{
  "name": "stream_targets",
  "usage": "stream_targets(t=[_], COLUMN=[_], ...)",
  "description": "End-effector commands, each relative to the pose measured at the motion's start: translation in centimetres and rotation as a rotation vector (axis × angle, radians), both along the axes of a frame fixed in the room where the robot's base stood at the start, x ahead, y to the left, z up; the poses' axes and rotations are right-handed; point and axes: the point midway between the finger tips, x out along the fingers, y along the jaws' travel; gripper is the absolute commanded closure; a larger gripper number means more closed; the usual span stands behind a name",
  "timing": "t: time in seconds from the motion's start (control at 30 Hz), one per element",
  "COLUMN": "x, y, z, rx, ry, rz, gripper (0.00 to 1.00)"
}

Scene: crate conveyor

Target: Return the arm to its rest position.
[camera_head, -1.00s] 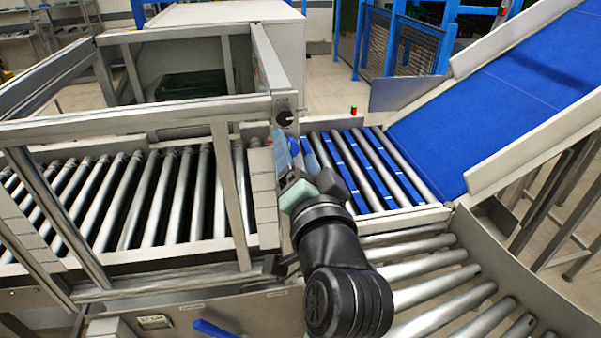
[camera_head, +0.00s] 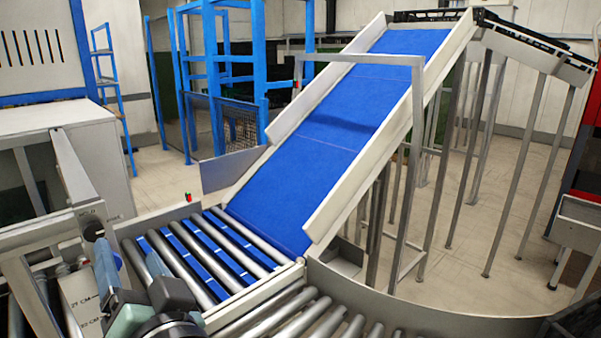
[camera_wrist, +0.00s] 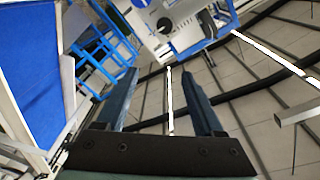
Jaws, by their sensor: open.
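My gripper (camera_head: 133,268) is at the lower left of the head view, beside the steel frame and near the roller bed. Its two dark blue fingers also show in the wrist view (camera_wrist: 160,85). They stand apart with nothing between them. Part of my arm shows below it at the bottom edge of the head view.
A blue inclined belt (camera_head: 330,125) rises from the straight rollers with blue strips (camera_head: 200,250). A curved roller track (camera_head: 290,320) lies in front. A steel frame with a knob (camera_head: 92,228) stands close left of my gripper. Open floor (camera_head: 500,210) lies right.

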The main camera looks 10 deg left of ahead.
Motion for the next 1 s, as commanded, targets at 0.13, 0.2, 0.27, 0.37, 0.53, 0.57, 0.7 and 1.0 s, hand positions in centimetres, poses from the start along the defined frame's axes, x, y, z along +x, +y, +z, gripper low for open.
stream_targets(t=[0.13, 0.2, 0.27, 0.37, 0.53, 0.57, 0.7, 1.0], x=[1.6, 1.5, 0.8, -1.3, -5.0, -5.4, -6.6, -6.6], y=[-6.3, -10.0, -12.9, -17.3, -22.0, -22.4, -23.5, -23.5], z=[7.3, 11.3, 14.6, 19.4, 24.3, 24.7, 25.8, 25.8], rx=[-0.07, -0.117, -0.16, -0.228, -0.316, -0.326, -0.351, -0.351], ry=[-0.278, -0.427, -0.547, -0.721, -0.906, -0.925, -0.968, -0.967], rz=[-0.242, -0.387, -0.508, -0.7, -0.937, -0.962, -1.025, -1.024], gripper=[0.31, 0.31, 0.31, 0.31, 0.31, 0.31, 0.31, 0.31])
